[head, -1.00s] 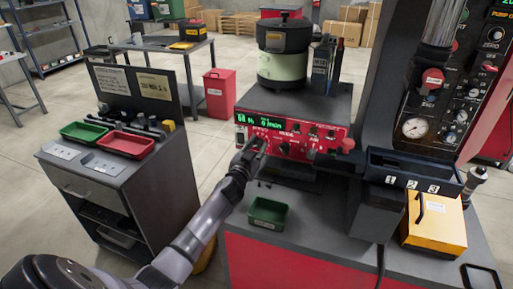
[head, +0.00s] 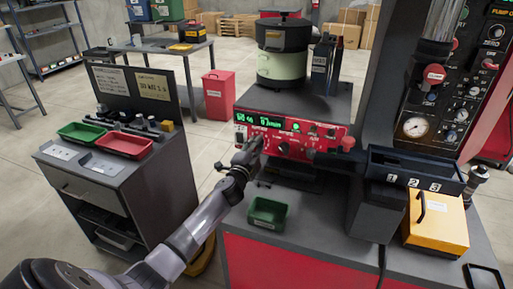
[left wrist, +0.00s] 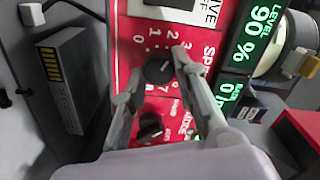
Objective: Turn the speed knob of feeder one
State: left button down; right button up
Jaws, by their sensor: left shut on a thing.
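The speed knob (left wrist: 159,69) is a small black round knob on the red feeder panel, with a white number scale around it and partly readable "SPE" lettering. My left gripper (left wrist: 160,66) is shut on it, with one finger on each side. In the head view my left gripper (head: 250,152) reaches the left part of the red control panel (head: 318,146), hiding the knob. The feeder's bowl (head: 283,67) stands above the panel. The green display (head: 258,121) is lit; the wrist view shows "LEVEL 90 %". The right gripper is out of view.
A second dark knob (left wrist: 150,127), by the "MODE" label, sits close to the fingers. A small green bin (head: 267,213) stands on the bench below the panel. Left is a grey cabinet with green and red trays. A black chute numbered 1 to 3 (head: 413,168) is at the right.

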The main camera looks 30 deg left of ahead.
pick_arm(q)
jog(key=shift+f+m, duration=0.1)
jog(key=shift+m, duration=1.9)
jog(key=c, duration=1.3)
grip_release()
jog(key=shift+s, duration=0.15)
jog(key=v, duration=1.1)
jog(key=shift+s+d, duration=0.2)
jog(key=shift+s, duration=0.15)
